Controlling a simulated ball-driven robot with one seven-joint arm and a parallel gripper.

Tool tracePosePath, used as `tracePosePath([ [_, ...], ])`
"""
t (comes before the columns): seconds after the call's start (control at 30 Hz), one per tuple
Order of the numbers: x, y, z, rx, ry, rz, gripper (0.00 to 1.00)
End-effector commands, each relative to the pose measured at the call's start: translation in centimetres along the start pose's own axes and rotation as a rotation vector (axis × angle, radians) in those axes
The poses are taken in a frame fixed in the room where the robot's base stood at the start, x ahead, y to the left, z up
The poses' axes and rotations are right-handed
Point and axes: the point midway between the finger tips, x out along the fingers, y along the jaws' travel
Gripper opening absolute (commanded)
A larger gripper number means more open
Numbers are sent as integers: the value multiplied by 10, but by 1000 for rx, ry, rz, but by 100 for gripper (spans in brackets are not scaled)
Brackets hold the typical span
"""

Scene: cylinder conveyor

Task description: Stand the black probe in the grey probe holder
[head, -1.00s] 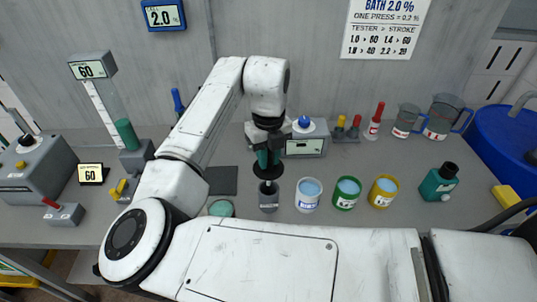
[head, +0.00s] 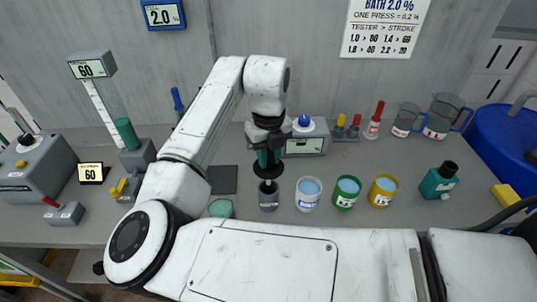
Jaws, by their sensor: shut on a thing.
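My gripper (head: 268,143) points down near the middle of the bench and is shut on a dark upright piece, which looks like the black probe (head: 267,171). A wide black collar shows below the fingers. A teal patch shows at the fingers; I cannot tell if it belongs to the probe. Directly below is a small grey cup (head: 268,203), which looks like the probe holder. The probe's lower end meets the cup's dark mouth in the picture; I cannot tell how deep it sits. The fingers partly hide the probe's upper part.
White, green and yellow jars (head: 345,191) stand right of the cup. A grey box with a blue knob (head: 305,140) stands behind. A teal bottle (head: 439,182) stands farther right.

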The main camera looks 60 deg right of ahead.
Motion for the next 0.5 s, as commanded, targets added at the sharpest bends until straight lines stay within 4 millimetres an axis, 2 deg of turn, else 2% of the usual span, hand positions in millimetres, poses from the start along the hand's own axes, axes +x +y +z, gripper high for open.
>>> tracePosePath([
  [0.5,21,0,0,0,0,1,0],
])
